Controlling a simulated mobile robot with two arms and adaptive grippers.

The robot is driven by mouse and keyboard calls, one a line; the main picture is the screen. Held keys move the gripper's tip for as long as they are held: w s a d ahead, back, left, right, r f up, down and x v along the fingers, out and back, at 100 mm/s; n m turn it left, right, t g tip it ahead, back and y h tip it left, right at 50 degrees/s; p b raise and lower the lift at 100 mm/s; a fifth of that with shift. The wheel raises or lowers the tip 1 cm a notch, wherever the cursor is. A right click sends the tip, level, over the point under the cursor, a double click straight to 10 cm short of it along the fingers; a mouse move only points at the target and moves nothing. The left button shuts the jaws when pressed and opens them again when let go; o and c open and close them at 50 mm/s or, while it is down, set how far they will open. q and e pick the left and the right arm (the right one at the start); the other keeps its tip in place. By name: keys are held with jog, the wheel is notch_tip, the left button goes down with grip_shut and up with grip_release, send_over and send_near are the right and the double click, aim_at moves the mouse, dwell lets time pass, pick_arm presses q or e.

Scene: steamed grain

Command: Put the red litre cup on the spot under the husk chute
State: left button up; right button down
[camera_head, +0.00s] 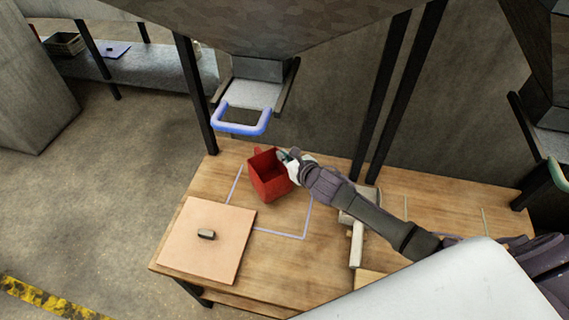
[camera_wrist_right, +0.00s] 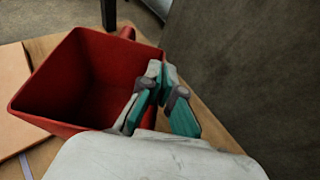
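The red litre cup (camera_head: 268,182) is an open, square-sided red vessel, seen over the outlined spot on the wooden table. Its open mouth also shows in the right wrist view (camera_wrist_right: 75,80), with its handle (camera_wrist_right: 127,33) on the far side. The spot is a pale lavender square outline (camera_head: 280,235), partly hidden by the cup. The husk chute (camera_head: 250,88), with a blue handle (camera_head: 242,130), hangs behind it. My right gripper (camera_head: 284,156) is shut on the cup's right wall, one finger inside and one outside. I cannot tell whether the cup's base touches the table. My left gripper is not in view.
Pale blocks (camera_head: 358,205) lie right of the outline, under my right arm. Dark posts (camera_head: 196,95) stand along the table's back edge.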

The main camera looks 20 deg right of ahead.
aim_at(276, 157)
jog(key=shift+f, duration=1.55)
jog(key=shift+f+b, duration=0.2)
jog(key=shift+b, duration=0.1)
jog(key=c, duration=1.3)
grip_release()
jog(key=shift+r, duration=0.2)
